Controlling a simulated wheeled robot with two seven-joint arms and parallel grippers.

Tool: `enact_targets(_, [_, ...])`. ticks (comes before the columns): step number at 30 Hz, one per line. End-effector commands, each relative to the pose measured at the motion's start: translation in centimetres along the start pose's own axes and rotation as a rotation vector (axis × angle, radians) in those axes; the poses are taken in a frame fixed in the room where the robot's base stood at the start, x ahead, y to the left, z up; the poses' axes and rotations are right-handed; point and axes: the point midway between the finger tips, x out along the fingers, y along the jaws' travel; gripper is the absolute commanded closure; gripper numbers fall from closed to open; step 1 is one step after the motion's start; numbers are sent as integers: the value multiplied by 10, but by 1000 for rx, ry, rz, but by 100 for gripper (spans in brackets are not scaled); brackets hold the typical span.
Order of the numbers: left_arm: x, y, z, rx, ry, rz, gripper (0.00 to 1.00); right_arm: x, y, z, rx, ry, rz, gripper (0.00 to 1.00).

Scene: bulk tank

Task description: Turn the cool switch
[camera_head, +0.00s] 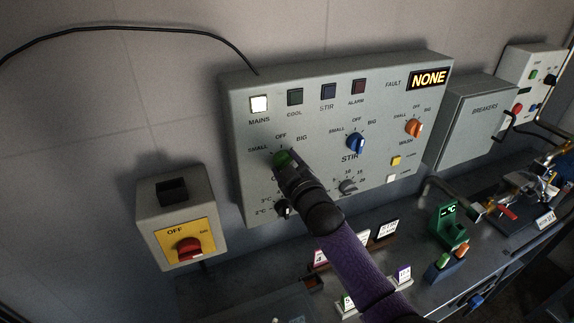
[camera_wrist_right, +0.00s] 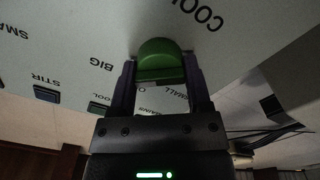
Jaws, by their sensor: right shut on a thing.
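The green cool switch (camera_head: 281,158) is a round knob on the left part of the grey control panel (camera_head: 240,118), with SMALL, OFF and BIG lettered around it. My right gripper (camera_head: 287,168) reaches up to it and covers its lower part. In the right wrist view the green knob (camera_wrist_right: 160,56) sits between the two fingers of my right gripper (camera_wrist_right: 160,78), which is shut on it. The lettering COOL shows beside it there. I cannot tell which mark the knob points at. My left gripper is not in view.
A blue stir knob (camera_head: 356,143) and an orange wash knob (camera_head: 413,128) are to the right. A black knob (camera_head: 283,208) is just below. A box with a red switch (camera_head: 188,248) is at lower left. The display (camera_head: 429,79) reads NONE. The mains lamp (camera_head: 259,104) is lit.

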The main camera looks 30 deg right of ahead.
Motion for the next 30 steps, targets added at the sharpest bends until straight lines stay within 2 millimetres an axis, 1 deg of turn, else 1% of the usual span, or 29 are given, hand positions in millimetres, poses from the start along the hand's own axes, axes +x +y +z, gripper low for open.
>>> enact_targets(2, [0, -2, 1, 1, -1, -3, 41, 0, -1, 1, 3, -3, -3, 96])
enact_targets(3, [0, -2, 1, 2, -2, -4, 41, 0, -1, 1, 3, -3, -3, 31])
enact_targets(5, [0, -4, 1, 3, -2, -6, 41, 0, -1, 1, 2, -3, -3, 18])
enact_targets(6, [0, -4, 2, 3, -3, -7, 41, 0, -1, 1, 2, -3, -2, 10])
enact_targets(7, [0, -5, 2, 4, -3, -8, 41, 0, -1, 1, 2, -2, -2, 3])
enact_targets(14, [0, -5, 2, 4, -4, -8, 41, 0, 0, 0, 1, -1, -1, 3])
enact_targets(17, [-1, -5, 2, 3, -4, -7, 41, -4, 0, 0, 0, -1, -2, 3])
enact_targets(20, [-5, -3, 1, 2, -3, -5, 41, -20, 0, 0, 1, -2, -3, 3])
enact_targets(27, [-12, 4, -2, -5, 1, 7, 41, -77, -1, 0, 0, -3, -4, 3])
enact_targets(30, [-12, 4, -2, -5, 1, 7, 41, -92, -1, 1, 1, -3, -2, 3])
